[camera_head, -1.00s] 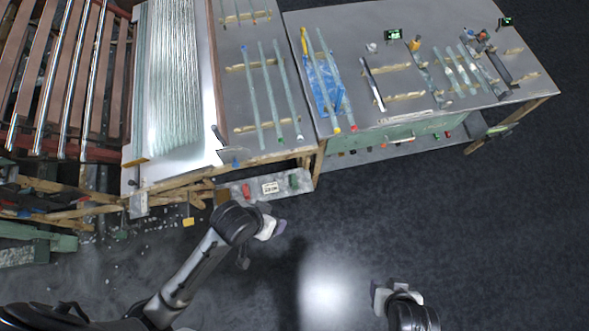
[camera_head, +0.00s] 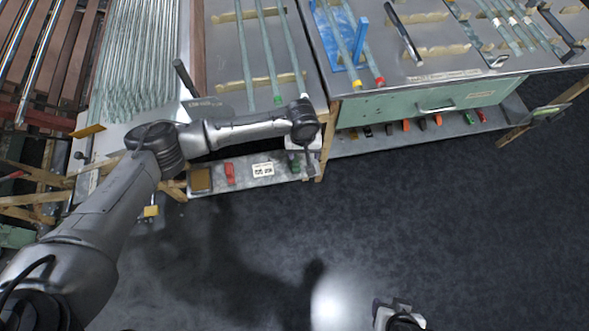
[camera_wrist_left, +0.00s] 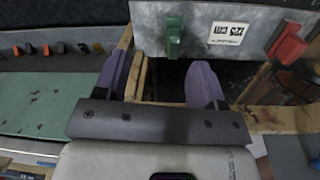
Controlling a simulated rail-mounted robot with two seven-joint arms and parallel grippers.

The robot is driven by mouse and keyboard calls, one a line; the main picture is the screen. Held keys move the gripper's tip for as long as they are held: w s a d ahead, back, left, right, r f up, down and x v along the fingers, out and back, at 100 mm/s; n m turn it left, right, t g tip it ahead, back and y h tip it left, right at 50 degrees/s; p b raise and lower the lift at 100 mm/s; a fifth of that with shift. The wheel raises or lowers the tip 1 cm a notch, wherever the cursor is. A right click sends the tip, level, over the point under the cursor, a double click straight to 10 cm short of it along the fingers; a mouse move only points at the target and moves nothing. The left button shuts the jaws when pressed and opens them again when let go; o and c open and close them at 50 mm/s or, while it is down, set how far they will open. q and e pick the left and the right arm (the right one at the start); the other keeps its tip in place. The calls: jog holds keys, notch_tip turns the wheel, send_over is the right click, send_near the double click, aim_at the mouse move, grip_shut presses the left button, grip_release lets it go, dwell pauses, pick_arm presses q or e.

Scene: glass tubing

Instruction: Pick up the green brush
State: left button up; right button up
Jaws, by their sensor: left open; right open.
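The green brush (camera_wrist_left: 174,36) is at the top middle of the left wrist view, against a grey metal ledge. In the head view my left gripper mostly covers its place. My left gripper (camera_head: 308,168) is over the ledge's right end. In the left wrist view its two purple fingers (camera_wrist_left: 163,65) are spread, with nothing between them. The brush appears beyond the fingertips, between their lines. I cannot tell whether a finger touches it. My right gripper (camera_head: 397,308) is at the bottom of the head view, away from the tables, open.
A red brush (camera_wrist_left: 287,44) and a "125 cm" label (camera_wrist_left: 228,33) are on the same ledge (camera_head: 213,187). Glass tubes (camera_head: 268,50) lie on the table above. A green drawer front (camera_head: 390,108) and lower shelf (camera_head: 365,142) with small items are to the right. The floor in front is clear.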

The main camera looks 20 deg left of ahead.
aim_at(295, 161)
pick_arm(q)
jog(key=w+a+b, duration=0.1)
jog(key=w+a+f+n+b, duration=0.2)
jog(key=w+a, duration=0.1)
jog(key=shift+a+f+y, duration=0.1)
jog(key=shift+f+y, duration=0.05)
jog(key=shift+y, duration=0.25)
notch_tip(295, 161, down, 8)
jog(key=b, duration=0.3)
jog(key=shift+a, duration=0.1)
notch_tip(295, 161, down, 4)
jog(key=b, duration=0.2)
jog(key=shift+s+b, duration=0.15)
jog(key=shift+b, duration=0.25)
jog(key=shift+f, duration=0.5)
pick_arm(e)
notch_tip(295, 161, down, 11)
pick_arm(q)
jog(key=shift+c, duration=0.4)
pick_arm(e)
jog(key=shift+s+r, duration=0.1)
jog(key=shift+r, duration=0.05)
pick_arm(q)
jog(key=c, duration=1)
pick_arm(e)
jog(key=shift+a, duration=0.15)
